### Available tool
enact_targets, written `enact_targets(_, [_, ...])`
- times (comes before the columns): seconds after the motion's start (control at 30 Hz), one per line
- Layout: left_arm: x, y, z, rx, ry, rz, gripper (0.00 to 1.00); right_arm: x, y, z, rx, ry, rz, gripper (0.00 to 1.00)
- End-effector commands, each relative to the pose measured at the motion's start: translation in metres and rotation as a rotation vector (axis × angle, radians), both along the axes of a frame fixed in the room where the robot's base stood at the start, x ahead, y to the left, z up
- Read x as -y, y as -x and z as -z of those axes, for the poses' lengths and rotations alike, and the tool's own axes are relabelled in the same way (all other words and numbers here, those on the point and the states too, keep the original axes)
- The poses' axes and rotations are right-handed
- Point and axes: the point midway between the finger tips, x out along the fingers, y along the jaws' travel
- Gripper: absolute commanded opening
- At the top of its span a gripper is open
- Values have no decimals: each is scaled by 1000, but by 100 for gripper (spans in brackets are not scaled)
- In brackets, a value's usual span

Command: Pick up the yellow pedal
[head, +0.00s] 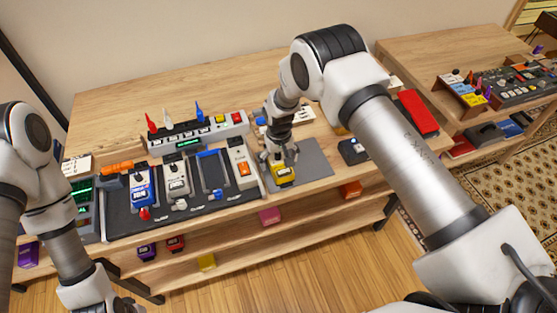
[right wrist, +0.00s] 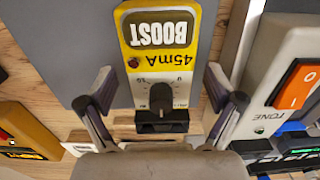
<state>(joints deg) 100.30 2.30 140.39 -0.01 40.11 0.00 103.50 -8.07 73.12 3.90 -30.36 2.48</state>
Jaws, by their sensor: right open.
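The yellow pedal (head: 284,175) sits on a grey mat (head: 314,163) on the wooden bench. In the right wrist view the yellow pedal (right wrist: 160,50) shows its "BOOST" and "45mA" labels, a black knob and a pale lower part. My right gripper (head: 278,158) is right over it, pointing down. In the right wrist view the gripper (right wrist: 161,100) is open, with one finger on each side of the pedal's knob end. Contact cannot be told. My left gripper (head: 125,303) is at the bottom left, mostly cut off by the frame edge.
A black pedalboard (head: 115,219) with several pedals stands left of the mat. A pale pedal with an orange switch (head: 243,168) is close on the left. A dark blue pedal (head: 353,151) sits to the right. More pedals lie on the shelf below.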

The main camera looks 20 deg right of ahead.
Motion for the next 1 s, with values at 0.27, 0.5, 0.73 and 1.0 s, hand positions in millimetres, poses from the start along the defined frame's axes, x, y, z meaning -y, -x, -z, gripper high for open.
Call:
enact_targets(0.27, [0, 0, 1, 0, 0, 0, 40, 0, 0, 2, 2, 0, 0, 67])
enact_targets(0.5, [0, 0, 1, -1, 0, 0, 40, 0, 0, 1, 2, 0, 0, 7])
enact_targets(0.73, [0, 0, 2, 0, 0, 0, 40, 0, 0, 0, 2, 0, 0, 7])
enact_targets(1.0, [0, 0, 17, 0, 0, 0, 40, 0, -2, -37, 7, 1, 0, 7])
